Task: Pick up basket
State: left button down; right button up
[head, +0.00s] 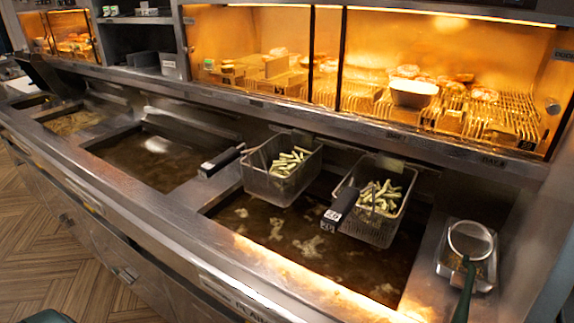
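Two wire fry baskets with pale green sticks of food in them are at the right fryer vat in the head view. The left basket (262,181) hangs at the vat's back left, and its black handle (222,161) points left. The right basket (371,232) is at the back right, and its black handle (341,208) points toward the front left. Both baskets appear to sit above the oil (285,245). Neither of my grippers shows in this view, and nothing is seen holding either basket.
A strainer with a green handle (465,290) rests over a metal tray (484,284) at the right. Another oil vat (150,158) lies to the left. A lit warming shelf (440,80) runs behind. The steel front edge (170,219) is clear.

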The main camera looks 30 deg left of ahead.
aim_at(276, 171)
jog(key=k+j, duration=0.1)
jog(key=j, duration=0.35)
jog(key=k+j, duration=0.15)
jog(key=j, duration=0.35)
jog(key=k+j, duration=0.1)
jog(key=j, duration=0.35)
jog(key=k+j, duration=0.1)
jog(key=j, duration=0.4)
